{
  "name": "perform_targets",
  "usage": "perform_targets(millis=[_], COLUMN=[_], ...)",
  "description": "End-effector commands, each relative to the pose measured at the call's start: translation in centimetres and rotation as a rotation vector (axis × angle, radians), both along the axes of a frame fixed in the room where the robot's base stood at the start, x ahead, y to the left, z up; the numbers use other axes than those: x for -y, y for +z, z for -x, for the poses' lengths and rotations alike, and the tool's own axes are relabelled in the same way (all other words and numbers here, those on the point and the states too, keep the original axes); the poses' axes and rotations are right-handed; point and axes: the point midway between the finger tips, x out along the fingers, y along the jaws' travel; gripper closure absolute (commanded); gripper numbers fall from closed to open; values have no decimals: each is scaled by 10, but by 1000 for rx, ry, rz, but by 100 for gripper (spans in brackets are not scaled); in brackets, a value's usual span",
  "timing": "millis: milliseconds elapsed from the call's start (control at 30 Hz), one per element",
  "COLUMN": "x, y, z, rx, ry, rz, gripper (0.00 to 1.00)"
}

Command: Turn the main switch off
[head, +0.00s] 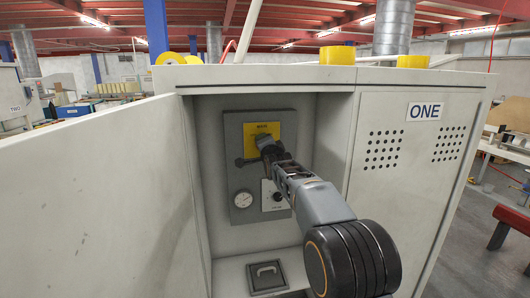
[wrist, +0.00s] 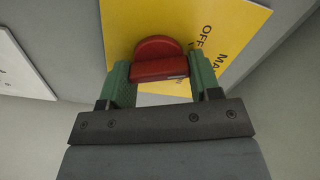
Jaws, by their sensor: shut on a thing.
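The main switch is a red knob (wrist: 158,62) on a yellow plate (wrist: 125,22) in the wrist view, with partly visible lettering including "OFF". My gripper (wrist: 160,78) has its two green fingers on either side of the knob and is shut on it. The knob's grip bar lies about level across the wrist picture, while the plate appears turned. In the head view the yellow plate (head: 259,129) is at the top of a grey panel (head: 235,130) inside the cabinet. There, my gripper (head: 266,146) reaches the plate and hides the knob.
The cabinet door (head: 95,205) stands open at the left. Below the plate are a round gauge (head: 243,199) and a white plate (head: 268,187), partly behind my arm. A black hatch (head: 265,275) lies on the cabinet floor. A closed door marked ONE (head: 423,111) is at the right.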

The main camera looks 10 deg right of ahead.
Motion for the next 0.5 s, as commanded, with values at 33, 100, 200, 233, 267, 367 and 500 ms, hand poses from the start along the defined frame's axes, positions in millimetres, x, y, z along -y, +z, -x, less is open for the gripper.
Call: perform_targets(millis=[33, 100, 200, 233, 267, 367, 500], x=[0, -1, -1, -1, -1, -1, -1], y=[-2, -1, -1, -1, -1, 0, 1], z=[0, 0, 0, 0, 0, 0, 0], rx=[0, 1, 0, 0, 0, 0, 1], ry=[1, 0, 1, 1, 1, 1, 0], rz=[35, 85, 148, 165, 181, 225, 270], gripper=[66, 66, 66, 66, 66, 66, 66])
